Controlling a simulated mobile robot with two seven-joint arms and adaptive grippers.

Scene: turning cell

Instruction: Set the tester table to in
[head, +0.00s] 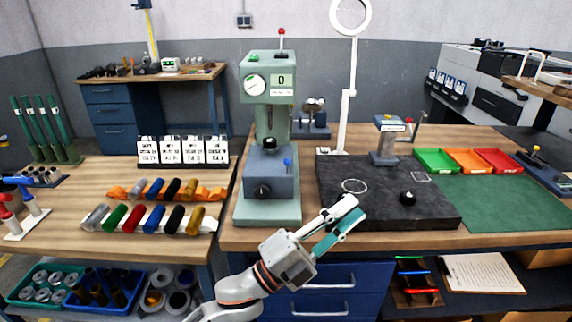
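The green hardness tester (268,85) stands on the workbench, left of the dark stone plate. It has a dial and a display reading 0 on its head. Below its black-tipped spindle is a blue-grey table block (270,176) with a black knob (263,192) on its front and a small blue-tipped lever (287,162) at its right. The block sits over the green base (268,212), under the head. My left gripper (354,211) is in front of the bench, right of the tester and apart from it. Its two fingers look apart, with nothing between them. My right gripper is not in view.
Green, orange and red trays (500,161) lie right. Coloured cylinders fill racks (150,217) at left.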

